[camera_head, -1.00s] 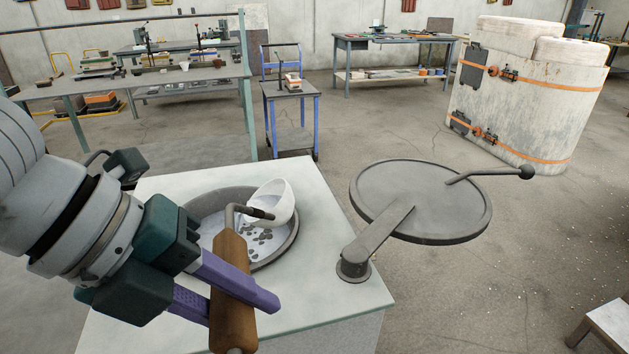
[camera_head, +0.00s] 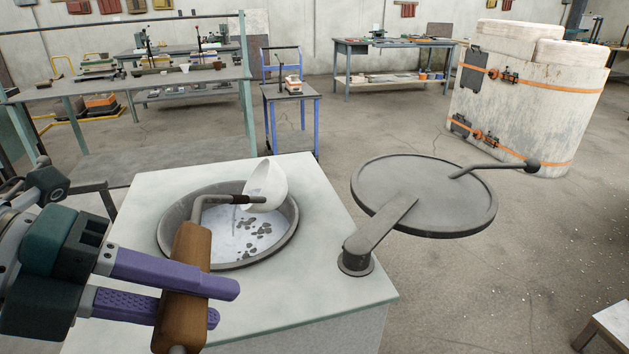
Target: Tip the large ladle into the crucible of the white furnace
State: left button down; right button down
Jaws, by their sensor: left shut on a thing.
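The white furnace (camera_head: 330,278) stands in front of me with its round crucible (camera_head: 170,243) open in the top. Inside it lies a pale silvery surface with several dark flecks. The large ladle has a white bowl (camera_head: 268,184), a bent metal rod and a wooden handle (camera_head: 186,270). The bowl is steeply tilted over the far right part of the crucible, its opening facing left and down. My left gripper (camera_head: 222,300) is shut around the wooden handle, with its purple fingers on it. My right gripper is not in view.
The furnace's round lid (camera_head: 425,190) is swung out to the right on its pivot arm, with a lever on its far side. Workbenches (camera_head: 395,45), a blue cart (camera_head: 290,95) and a large white strapped vessel (camera_head: 525,105) stand further back. Open floor lies between.

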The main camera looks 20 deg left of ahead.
pick_arm(q)
jog(key=shift+s+r+p, duration=0.1)
jog(key=shift+s+p, duration=0.05)
jog(key=shift+p, duration=0.2)
jog(key=shift+s+a+t+h+p, duration=0.3)
jog(key=shift+t+h+p, duration=0.15)
jog(key=shift+p, duration=0.2)
jog(key=shift+s+a+f+h, duration=0.1)
jog(key=shift+a+f+h, duration=0.15)
jog(key=shift+f, duration=0.2)
jog(key=shift+s+a+t+h, duration=0.2)
jog(key=shift+t+h, duration=0.1)
jog(key=shift+t, duration=0.15)
jog(key=shift+f, duration=0.15)
